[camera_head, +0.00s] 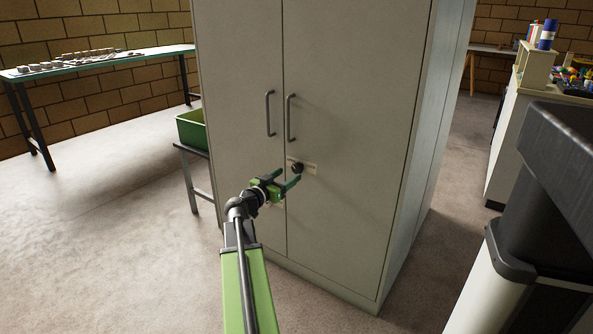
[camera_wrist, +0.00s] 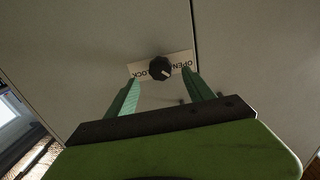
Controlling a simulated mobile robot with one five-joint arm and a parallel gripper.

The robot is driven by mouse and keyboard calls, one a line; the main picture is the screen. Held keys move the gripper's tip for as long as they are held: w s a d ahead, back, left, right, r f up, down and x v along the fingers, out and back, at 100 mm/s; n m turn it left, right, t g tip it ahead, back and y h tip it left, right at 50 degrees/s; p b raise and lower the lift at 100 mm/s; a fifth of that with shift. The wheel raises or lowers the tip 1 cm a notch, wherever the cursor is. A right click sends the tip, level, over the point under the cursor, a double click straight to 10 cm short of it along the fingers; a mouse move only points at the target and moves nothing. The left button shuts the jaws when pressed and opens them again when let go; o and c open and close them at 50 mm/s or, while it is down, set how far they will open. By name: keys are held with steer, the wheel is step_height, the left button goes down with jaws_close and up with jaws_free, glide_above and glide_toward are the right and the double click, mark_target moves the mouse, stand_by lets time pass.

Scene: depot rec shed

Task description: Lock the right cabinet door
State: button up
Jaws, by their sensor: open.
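The grey cabinet's right door (camera_head: 350,110) is closed beside the left door (camera_head: 238,90), with a narrow seam between them. A black round lock knob (camera_head: 297,168) sits on a pale plate (camera_head: 311,169) below the right door's handle (camera_head: 290,118). In the wrist view, the plate (camera_wrist: 186,60) reads OPEN and LOCK upside down, with the knob (camera_wrist: 160,69) between the words. My gripper (camera_head: 290,175) is open and empty, its green fingers pointing at the knob. The fingertips are at either side of it in the wrist view; I cannot tell whether they touch.
A green bin (camera_head: 192,129) on a low stand is left of the cabinet. A long table (camera_head: 110,64) with small items stands at the back left. A dark-topped bin (camera_head: 545,190) and a cluttered white counter (camera_head: 508,140) are at right. The floor at left is clear.

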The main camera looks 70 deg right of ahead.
mark_target(296, 169)
steer(key=x, duration=0.6)
steer(key=shift+d, duration=0.1)
jaws_close()
